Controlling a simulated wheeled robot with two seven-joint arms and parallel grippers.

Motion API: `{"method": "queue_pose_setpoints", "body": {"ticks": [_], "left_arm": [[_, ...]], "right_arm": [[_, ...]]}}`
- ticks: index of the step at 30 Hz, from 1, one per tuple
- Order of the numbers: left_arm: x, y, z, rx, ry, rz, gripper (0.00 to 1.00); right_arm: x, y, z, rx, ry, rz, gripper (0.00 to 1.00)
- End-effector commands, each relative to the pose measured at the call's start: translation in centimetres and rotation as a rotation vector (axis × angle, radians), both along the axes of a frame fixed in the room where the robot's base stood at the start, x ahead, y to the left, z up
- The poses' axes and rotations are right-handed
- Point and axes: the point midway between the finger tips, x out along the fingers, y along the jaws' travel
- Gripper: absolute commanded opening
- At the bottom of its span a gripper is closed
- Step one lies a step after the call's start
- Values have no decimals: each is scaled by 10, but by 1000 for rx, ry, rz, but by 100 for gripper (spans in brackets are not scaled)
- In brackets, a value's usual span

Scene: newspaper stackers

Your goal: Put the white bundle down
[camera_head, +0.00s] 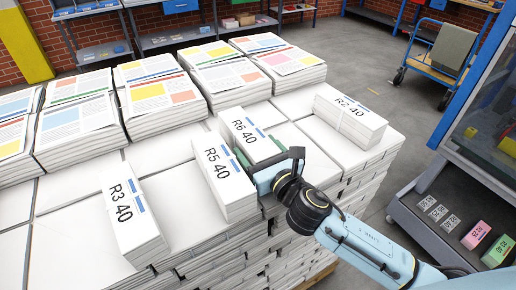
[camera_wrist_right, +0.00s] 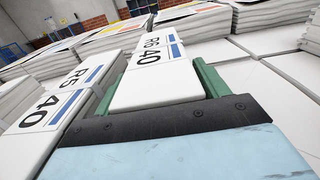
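The white bundle marked R6 40 (camera_head: 247,132) lies across the middle of the white paper stacks, beside the bundle R5 40 (camera_head: 224,178). My right gripper (camera_head: 272,148) reaches in from the right at the bundle's near end. In the right wrist view, its green fingers (camera_wrist_right: 160,82) lie along both long sides of the R6 40 bundle (camera_wrist_right: 152,75), close against them. The gripper looks shut on it. The bundle's underside is hidden, so I cannot tell whether it touches the stack. My left gripper is not in view.
Bundle R3 40 (camera_head: 134,220) lies at left and R2 40 (camera_head: 350,116) at right on the stacks. Printed newspaper piles (camera_head: 160,95) stand behind. A cart (camera_head: 440,225) with pink and green bundles is at right. A blue trolley (camera_head: 440,62) stands farther back.

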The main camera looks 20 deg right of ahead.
Motion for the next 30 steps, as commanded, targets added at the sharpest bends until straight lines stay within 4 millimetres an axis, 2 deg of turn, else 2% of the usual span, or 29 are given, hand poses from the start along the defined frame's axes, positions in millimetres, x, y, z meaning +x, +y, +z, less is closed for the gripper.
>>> {"method": "queue_pose_setpoints", "body": {"ticks": [2,12,14,17,24,30], "left_arm": [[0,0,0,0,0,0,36],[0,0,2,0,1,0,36],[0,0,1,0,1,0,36],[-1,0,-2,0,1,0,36],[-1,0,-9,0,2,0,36],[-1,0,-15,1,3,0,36]], "right_arm": [[0,0,0,0,0,0,84],[0,0,4,1,0,0,84],[-6,-1,2,0,1,0,84],[-20,-3,1,-1,3,1,84],[-70,-10,0,-1,4,1,84],[-101,-14,1,1,2,1,84]]}}
